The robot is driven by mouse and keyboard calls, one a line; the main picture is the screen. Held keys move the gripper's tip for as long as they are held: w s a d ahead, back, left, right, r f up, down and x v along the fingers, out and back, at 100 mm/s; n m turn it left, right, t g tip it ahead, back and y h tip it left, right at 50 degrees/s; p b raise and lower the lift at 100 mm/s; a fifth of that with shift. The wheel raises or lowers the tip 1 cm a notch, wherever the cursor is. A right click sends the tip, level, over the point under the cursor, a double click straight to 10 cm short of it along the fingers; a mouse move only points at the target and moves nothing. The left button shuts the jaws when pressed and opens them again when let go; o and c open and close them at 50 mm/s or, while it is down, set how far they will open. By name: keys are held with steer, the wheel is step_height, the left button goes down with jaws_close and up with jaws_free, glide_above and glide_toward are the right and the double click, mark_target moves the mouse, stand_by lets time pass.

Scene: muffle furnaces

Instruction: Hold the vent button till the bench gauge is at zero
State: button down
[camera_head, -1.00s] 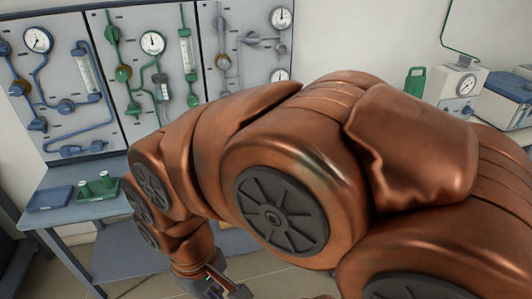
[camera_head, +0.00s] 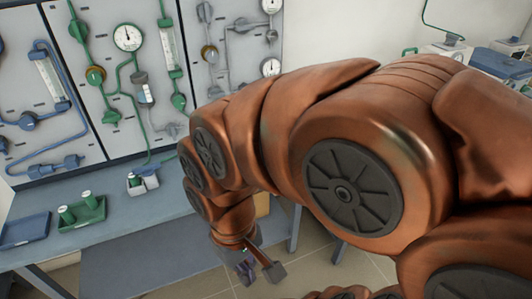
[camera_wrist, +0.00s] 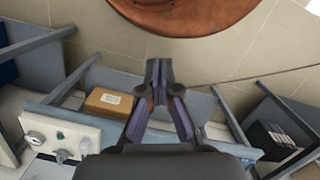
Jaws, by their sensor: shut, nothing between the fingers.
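My gripper (camera_head: 257,272) hangs low in front of the bench, over the floor, in the head view. Its fingers meet at the tips in the wrist view (camera_wrist: 159,72), shut and empty. A white instrument box (camera_head: 447,48) with a green line above it stands at the far right of the head view, mostly hidden behind my arm; its dial cannot be read. In the wrist view a white box (camera_wrist: 72,122) with round fittings shows at lower left, apart from the fingers. I cannot tell which fitting is the vent button.
Wall panels carry blue, green and grey pipework and dials, including a round gauge (camera_head: 127,37). The bench (camera_head: 110,234) holds a blue tray (camera_head: 25,231) and a green tray (camera_head: 92,217). A cardboard box (camera_wrist: 109,103) is near the fingers in the wrist view. Floor is open below.

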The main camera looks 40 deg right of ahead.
steer(key=w+d+f+m+t+y+b, duration=0.15)
steer(key=w+m, duration=0.35)
steer(key=w, duration=0.7)
steer(key=w+d+m+t+y+b, duration=0.1)
steer(key=w+d+m+t+y, duration=0.3)
steer(key=w, duration=0.8)
steer(key=w+d+f+m+t+h+b, duration=0.2)
steer(key=w+d+m+t, duration=0.1)
steer(key=w+d+m, duration=0.75)
steer(key=w+d+f+m+h, duration=0.1)
steer(key=d+f+m, duration=0.1)
steer(key=d, duration=0.7)
steer(key=w+d+f+m+t+h, duration=0.1)
steer(key=d+m, duration=0.3)
steer(key=d, duration=0.5)
steer(key=w+d+f+m+t+h+b, duration=0.1)
steer(key=d+f+m+h, duration=0.1)
steer(key=d, duration=0.8)
steer(key=shift+w+f+m+h, duration=0.15)
steer(key=shift+f+m+h, duration=0.2)
steer(key=shift+f+m, duration=0.15)
steer(key=shift+t, duration=0.25)
step_height(320, 180, down, 6)
steer(key=b, duration=0.7)
steer(key=shift+f, duration=0.25)
steer(key=shift+f+b, duration=0.35)
steer(key=shift+f, duration=0.75)
